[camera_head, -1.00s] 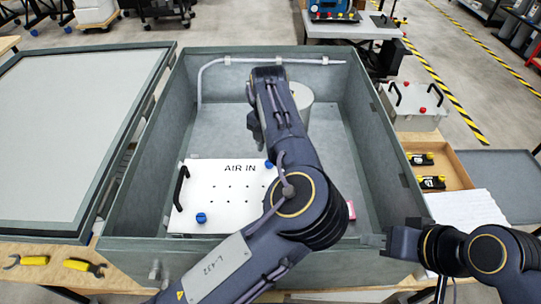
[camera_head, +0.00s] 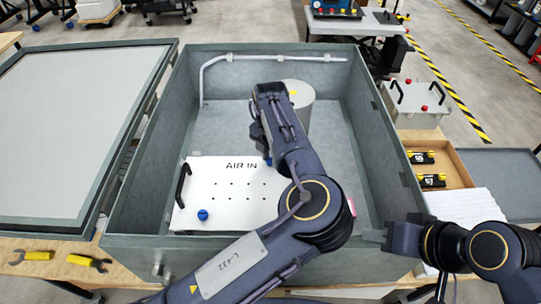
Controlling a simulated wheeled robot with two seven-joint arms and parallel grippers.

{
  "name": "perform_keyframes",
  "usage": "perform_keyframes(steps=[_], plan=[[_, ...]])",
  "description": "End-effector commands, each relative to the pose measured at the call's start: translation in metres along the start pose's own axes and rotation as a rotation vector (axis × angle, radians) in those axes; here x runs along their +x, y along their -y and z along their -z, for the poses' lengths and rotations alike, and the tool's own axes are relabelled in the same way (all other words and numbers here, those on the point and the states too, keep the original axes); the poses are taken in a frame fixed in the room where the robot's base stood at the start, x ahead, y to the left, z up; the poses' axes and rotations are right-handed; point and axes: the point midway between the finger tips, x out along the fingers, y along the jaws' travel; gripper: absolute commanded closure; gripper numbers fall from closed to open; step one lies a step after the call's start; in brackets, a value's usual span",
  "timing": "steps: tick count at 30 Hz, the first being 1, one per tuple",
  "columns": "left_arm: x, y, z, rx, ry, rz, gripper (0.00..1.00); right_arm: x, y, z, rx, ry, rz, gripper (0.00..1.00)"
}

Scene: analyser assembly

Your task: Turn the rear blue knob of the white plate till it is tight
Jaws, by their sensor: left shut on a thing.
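The white plate (camera_head: 226,205), marked AIR IN, lies in the grey open box with a black handle (camera_head: 182,185) at its left. Its front blue knob (camera_head: 202,215) is in plain sight. Only a sliver of the rear blue knob (camera_head: 269,161) shows at the plate's back edge, beside my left gripper (camera_head: 264,150). My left gripper is shut on this knob; the fingers are mostly hidden by my own arm, which also covers the plate's right part. My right gripper (camera_head: 375,237) is at the box's front right corner, away from the plate; its jaw gap is unclear.
The box's rim (camera_head: 135,243) surrounds the plate. A light cylinder (camera_head: 301,100) stands behind my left arm. A pale pipe (camera_head: 270,58) runs along the back wall. A wooden tray (camera_head: 455,172) with black-yellow parts lies right. Yellow tools (camera_head: 88,262) lie front left.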

Motion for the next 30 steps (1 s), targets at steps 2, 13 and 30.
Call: perform_keyframes(steps=[2,13,30], plan=[[-0.0001,0.0004,-0.0001,0.002,0.000,0.001,1.00,0.0000,0.0000,0.0000,0.000,0.000,0.000,0.65],[-0.0013,0.0007,-0.0006,0.119,0.005,0.005,1.00,0.0003,-0.0002,-0.0002,0.000,0.000,0.000,0.65],[-0.0008,0.0005,-0.0004,0.632,0.004,0.003,1.00,0.0023,-0.0011,-0.0012,0.000,0.000,0.000,0.65]])
